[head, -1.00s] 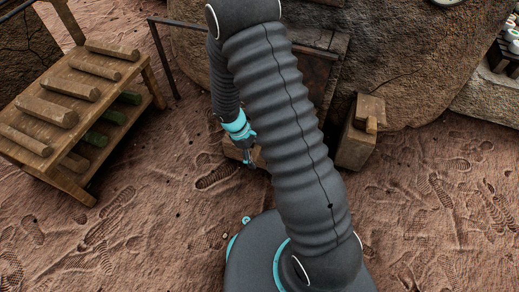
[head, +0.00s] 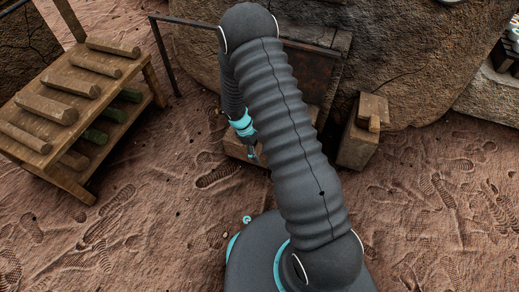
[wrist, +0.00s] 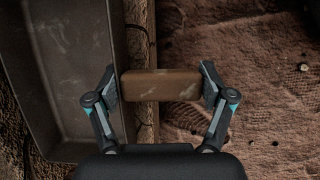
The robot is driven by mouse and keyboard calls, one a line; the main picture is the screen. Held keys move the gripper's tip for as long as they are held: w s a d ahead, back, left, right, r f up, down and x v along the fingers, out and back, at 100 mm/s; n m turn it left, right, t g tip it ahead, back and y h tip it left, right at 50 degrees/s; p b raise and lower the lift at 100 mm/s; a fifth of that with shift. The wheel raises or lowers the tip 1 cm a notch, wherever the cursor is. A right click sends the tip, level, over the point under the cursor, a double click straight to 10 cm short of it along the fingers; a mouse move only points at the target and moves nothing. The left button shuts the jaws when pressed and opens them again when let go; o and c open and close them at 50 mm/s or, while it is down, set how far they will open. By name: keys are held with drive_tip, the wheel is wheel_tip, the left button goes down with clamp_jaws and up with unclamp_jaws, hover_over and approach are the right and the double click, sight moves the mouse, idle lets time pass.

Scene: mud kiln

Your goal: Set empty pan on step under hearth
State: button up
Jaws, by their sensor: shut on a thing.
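In the head view my gripper (head: 254,158) points down at the low wooden step (head: 236,147) in front of the hearth (head: 312,70). The held piece is too small to make out there. In the wrist view a wooden edge (wrist: 146,125) runs below it. I cannot tell whether the pan touches the step. My arm hides part of the hearth and step.
A dark grey trough-like box (wrist: 68,70) lies left of the held piece in the wrist view. A wooden box (head: 358,140) with a small block on top stands right of the hearth. A wooden rack (head: 75,110) with logs stands left. Bare footprinted ground lies in front.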

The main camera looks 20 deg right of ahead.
drive_tip(key=shift+f, duration=0.15)
drive_tip(key=o, duration=1.7)
drive_tip(key=shift+c, duration=0.2)
